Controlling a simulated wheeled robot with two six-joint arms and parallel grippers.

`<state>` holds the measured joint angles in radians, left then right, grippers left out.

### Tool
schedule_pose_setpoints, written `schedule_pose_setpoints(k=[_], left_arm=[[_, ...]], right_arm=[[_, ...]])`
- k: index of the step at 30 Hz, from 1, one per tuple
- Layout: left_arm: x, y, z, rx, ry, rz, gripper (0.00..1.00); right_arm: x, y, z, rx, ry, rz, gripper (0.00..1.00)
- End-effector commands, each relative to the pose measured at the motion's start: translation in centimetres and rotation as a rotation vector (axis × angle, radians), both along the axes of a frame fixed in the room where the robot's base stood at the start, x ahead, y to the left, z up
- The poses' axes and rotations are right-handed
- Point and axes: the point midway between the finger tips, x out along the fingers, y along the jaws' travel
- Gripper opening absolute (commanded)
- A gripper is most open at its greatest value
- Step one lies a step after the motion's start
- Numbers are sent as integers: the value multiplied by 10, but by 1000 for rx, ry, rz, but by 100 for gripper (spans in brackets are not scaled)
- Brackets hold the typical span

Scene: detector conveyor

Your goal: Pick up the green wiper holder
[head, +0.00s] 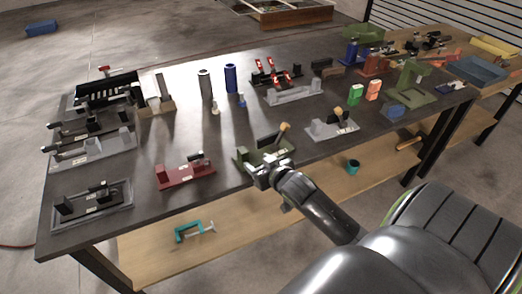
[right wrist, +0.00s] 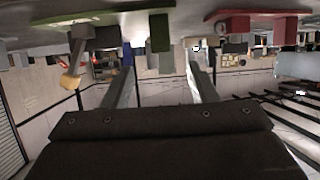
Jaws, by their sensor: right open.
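The green wiper holder (head: 242,157) stands at the front edge of the dark table, with a dark upright part and a wooden-tipped piece on it. In the right wrist view, which is upside down, its green block (right wrist: 159,32) shows at the top, just beyond the fingers. My right gripper (head: 264,174) is at the front side of the holder, at the table edge, and hides part of it. In the right wrist view my right gripper (right wrist: 160,62) has its fingers apart with nothing between them. I cannot tell if it touches the holder. My left gripper is not in view.
A red holder (head: 184,177) stands to the left and a grey holder (head: 331,129) to the right. Blue (head: 230,78) and grey (head: 205,84) cylinders stand behind. A teal clamp (head: 190,231) lies on the lower wooden shelf.

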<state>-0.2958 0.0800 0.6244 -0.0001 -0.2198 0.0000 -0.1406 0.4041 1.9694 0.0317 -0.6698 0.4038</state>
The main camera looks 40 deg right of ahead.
Motion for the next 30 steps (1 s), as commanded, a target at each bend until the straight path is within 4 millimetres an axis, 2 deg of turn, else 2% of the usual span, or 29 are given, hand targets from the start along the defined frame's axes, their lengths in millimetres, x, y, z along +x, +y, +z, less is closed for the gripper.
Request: schedule_pose_setpoints(k=[9, 20, 30], left_arm=[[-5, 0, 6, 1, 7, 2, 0], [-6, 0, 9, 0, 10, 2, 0], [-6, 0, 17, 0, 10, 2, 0]], right_arm=[[44, -5, -18, 1, 2, 0, 53], [63, -8, -26, 1, 1, 1, 53], [97, -11, -39, 0, 1, 0, 53]])
